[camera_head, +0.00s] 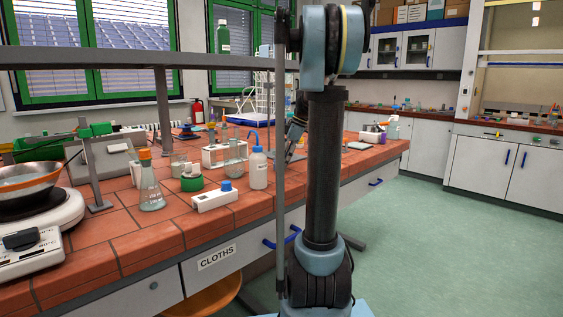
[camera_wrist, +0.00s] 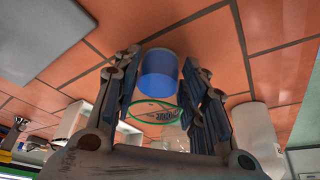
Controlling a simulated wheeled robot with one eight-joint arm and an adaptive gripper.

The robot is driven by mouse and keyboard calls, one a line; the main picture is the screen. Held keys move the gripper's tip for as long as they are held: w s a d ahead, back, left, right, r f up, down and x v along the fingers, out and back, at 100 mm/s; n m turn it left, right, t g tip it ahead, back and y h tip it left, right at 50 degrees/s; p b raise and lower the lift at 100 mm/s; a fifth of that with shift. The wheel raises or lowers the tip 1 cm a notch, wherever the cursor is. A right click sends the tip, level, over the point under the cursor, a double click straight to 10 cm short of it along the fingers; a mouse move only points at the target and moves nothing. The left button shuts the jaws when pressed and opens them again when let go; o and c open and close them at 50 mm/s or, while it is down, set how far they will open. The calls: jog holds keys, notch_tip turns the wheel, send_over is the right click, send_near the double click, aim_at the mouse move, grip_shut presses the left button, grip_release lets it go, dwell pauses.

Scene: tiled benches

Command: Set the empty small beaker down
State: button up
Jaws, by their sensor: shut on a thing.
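My gripper (camera_wrist: 161,82) shows in the wrist view, its two fingers closed around a clear, green-edged round piece with a printed mark, which looks like the small beaker (camera_wrist: 153,113). A blue round form (camera_wrist: 159,74) shows between the fingertips in line with it. I cannot tell whether it is part of the beaker or lies beyond. Red-brown bench tiles fill the view past the fingers. In the head view my gripper (camera_head: 296,130) is a small dark shape beside my arm, over or near the bench's right edge. The beaker cannot be made out there.
A grey shelf (camera_head: 120,57) runs above.

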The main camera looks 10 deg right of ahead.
jog(key=o, duration=1.2)
jog(key=v, duration=1.2)
jog(key=shift+s, duration=0.1)
